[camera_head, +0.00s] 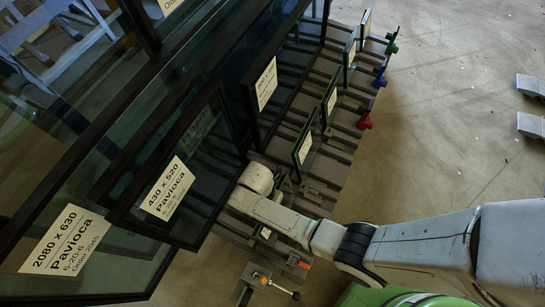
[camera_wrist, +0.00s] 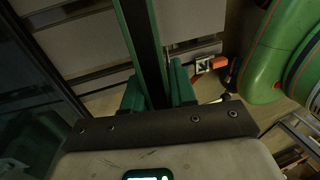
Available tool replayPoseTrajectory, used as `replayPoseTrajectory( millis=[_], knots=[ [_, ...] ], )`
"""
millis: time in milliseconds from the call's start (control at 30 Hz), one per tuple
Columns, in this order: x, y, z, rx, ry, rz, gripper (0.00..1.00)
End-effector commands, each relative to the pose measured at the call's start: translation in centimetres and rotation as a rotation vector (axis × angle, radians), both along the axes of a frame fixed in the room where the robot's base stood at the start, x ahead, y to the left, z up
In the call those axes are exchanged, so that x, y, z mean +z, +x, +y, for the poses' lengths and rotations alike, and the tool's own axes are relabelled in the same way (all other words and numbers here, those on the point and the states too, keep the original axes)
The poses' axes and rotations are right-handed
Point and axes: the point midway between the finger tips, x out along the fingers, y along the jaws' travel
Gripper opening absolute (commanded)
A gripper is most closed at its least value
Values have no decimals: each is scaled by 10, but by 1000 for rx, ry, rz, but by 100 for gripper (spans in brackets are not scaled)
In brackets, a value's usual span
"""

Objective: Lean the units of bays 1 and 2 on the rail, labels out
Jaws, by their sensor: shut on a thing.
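The dark-framed glass unit labelled 430 x 520 Pavioca (camera_head: 168,190) stands tilted at centre left in the head view, its label facing the camera. My gripper (camera_head: 250,180) is at this unit's right edge, its fingers hidden there. In the wrist view my gripper's green fingers (camera_wrist: 158,88) are shut on a dark frame edge with green sides (camera_wrist: 148,40). Another labelled unit (camera_head: 266,85) stands above. Several smaller labelled units (camera_head: 303,148) stand in the slotted rack (camera_head: 325,170). Bay numbers are not readable.
Green (camera_head: 392,40), blue (camera_head: 380,77) and red (camera_head: 365,121) knobs stick out from the rack's right side. Open floor (camera_head: 450,130) lies to the right, with grey blocks (camera_head: 530,125) at the far edge.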

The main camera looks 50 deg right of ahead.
Motion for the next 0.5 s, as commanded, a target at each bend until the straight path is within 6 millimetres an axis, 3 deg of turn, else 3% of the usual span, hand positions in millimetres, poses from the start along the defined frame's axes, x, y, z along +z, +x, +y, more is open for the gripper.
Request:
replayPoseTrajectory(
  millis=[500],
  knots=[
    [-4,0,0,0,-1,-1,0]
  ],
)
